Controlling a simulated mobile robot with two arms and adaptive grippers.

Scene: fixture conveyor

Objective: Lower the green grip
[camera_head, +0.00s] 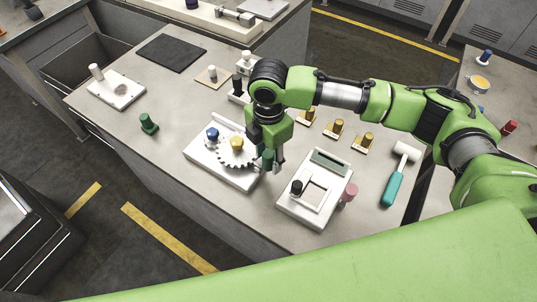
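A white fixture plate (212,166) on the table carries a toothed grey gear, a blue grip (212,134) and a yellow grip (236,143). A dark green grip (267,159) stands upright at the plate's right end. My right gripper (269,165) points down over that end, with its fingers beside the green grip. I cannot tell whether they press on it or only stand around it. Another dark green piece (148,123) stands apart on the table to the left. My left gripper is not in view.
A white fixture with a square frame (316,213), a black knob and a pink knob stands close on the right. A teal-handled mallet (393,186) lies beyond it. Several yellow-topped pieces stand behind. A dark mat (171,53) lies at the back left.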

